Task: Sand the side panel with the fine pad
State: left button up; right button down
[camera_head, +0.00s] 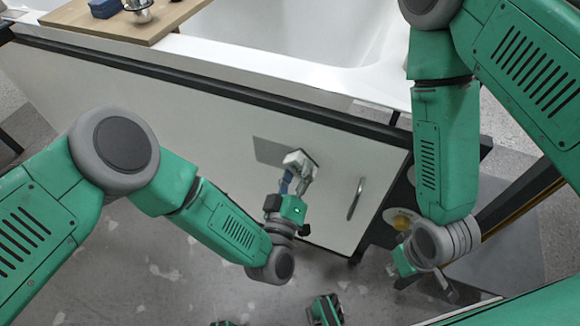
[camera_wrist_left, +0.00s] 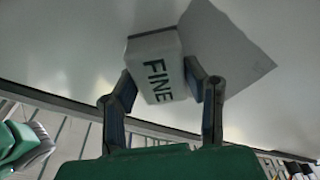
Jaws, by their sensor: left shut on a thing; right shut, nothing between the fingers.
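The side panel (camera_head: 180,120) is the large pale front of the tub, with a darker grey patch (camera_head: 266,151) on it. My left gripper (camera_head: 297,174) is shut on the fine pad (camera_head: 300,160), a white block with a dark face turned to the panel. The left wrist view shows "FINE" on the pad (camera_wrist_left: 158,75), between the two fingers, and the grey patch (camera_wrist_left: 228,50) right beside it. The pad is at or very near the panel; contact is hard to tell. My right gripper (camera_head: 447,288) is shut and empty, low at the right, away from the panel.
A wooden board (camera_head: 120,22) across the white tub (camera_head: 300,30) bears a blue block (camera_head: 105,8) and a metal item (camera_head: 140,8). A metal handle (camera_head: 356,198) sits on the panel right of the pad.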

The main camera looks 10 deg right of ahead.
aim_at(300, 170)
pick_arm(q)
jog(key=shift+s+d+r, duration=0.1)
jog(key=shift+s+d, duration=0.2)
jog(key=shift+d, duration=0.2)
jog(key=shift+a+r+p+v, duration=0.15)
jog(key=shift+p+v, duration=0.55)
jog(key=shift+v, duration=0.8)
jog(key=shift+a+r+p+v, duration=0.2)
jog(key=shift+p+v, duration=0.45)
jog(key=shift+v, duration=0.8)
jog(key=shift+w, duration=0.15)
jog(key=shift+p+v, duration=0.55)
jog(key=shift+v, duration=0.9)
jog(key=shift+a+r, duration=0.1)
